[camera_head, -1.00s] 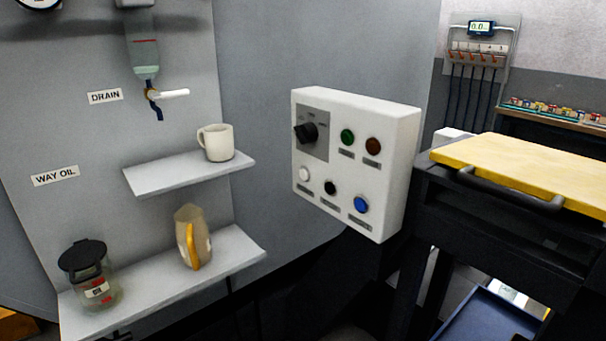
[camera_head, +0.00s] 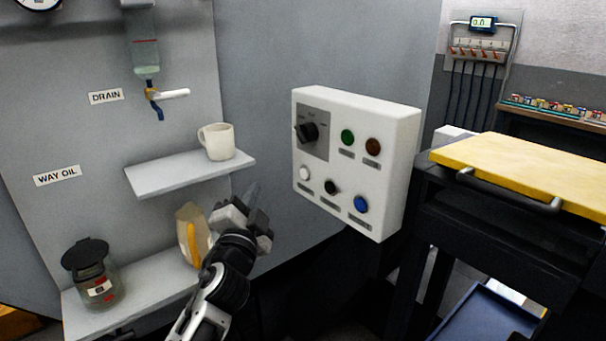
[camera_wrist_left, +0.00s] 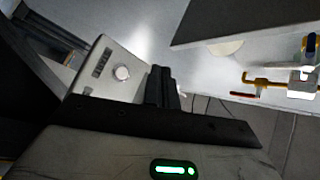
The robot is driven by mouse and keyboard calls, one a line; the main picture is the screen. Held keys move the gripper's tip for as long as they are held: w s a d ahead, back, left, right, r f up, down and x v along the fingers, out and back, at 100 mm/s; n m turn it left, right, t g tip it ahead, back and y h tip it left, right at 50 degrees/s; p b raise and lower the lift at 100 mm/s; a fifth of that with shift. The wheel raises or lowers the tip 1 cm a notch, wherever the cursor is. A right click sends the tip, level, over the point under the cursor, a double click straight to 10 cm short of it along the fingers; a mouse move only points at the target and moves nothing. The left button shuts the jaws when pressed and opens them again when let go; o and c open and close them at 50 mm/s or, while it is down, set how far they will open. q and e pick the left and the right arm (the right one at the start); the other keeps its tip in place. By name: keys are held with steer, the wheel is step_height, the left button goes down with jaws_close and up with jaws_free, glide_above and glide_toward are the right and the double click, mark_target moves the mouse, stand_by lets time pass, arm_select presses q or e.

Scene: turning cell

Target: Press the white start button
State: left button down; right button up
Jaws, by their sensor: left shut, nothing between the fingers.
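The white start button (camera_head: 305,174) is the lower left button on the front of a white control box (camera_head: 398,170). The round white button also shows in the left wrist view (camera_wrist_left: 121,73), on the box face, left of my fingers. My left gripper (camera_head: 252,193) is shut and empty, left of the box and slightly lower in the picture than the white button. Its closed fingers (camera_wrist_left: 161,84) appear apart from the button. My right gripper is not in view.
A black button (camera_head: 330,187) and a blue button (camera_head: 361,204) sit beside the white one. A black rotary knob (camera_head: 306,132), a green button (camera_head: 347,137) and a brown button (camera_head: 373,146) are above.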

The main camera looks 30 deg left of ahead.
mark_target(304, 174)
arm_select(q)
steer(key=w+d+b, duration=0.2)
steer(key=w+d, duration=0.1)
steer(key=w, duration=0.5)
steer(key=shift+d, duration=0.25)
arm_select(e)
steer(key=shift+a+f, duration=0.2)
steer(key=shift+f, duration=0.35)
arm_select(q)
steer(key=shift+w, duration=0.1)
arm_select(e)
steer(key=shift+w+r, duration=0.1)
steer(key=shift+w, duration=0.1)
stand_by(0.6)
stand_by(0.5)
arm_select(q)
steer(key=shift+w+b, duration=0.15)
steer(key=shift+b, duration=0.2)
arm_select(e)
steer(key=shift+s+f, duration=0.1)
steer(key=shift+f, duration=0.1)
arm_select(q)
steer(key=shift+w+d, duration=0.15)
steer(key=shift+w, duration=0.1)
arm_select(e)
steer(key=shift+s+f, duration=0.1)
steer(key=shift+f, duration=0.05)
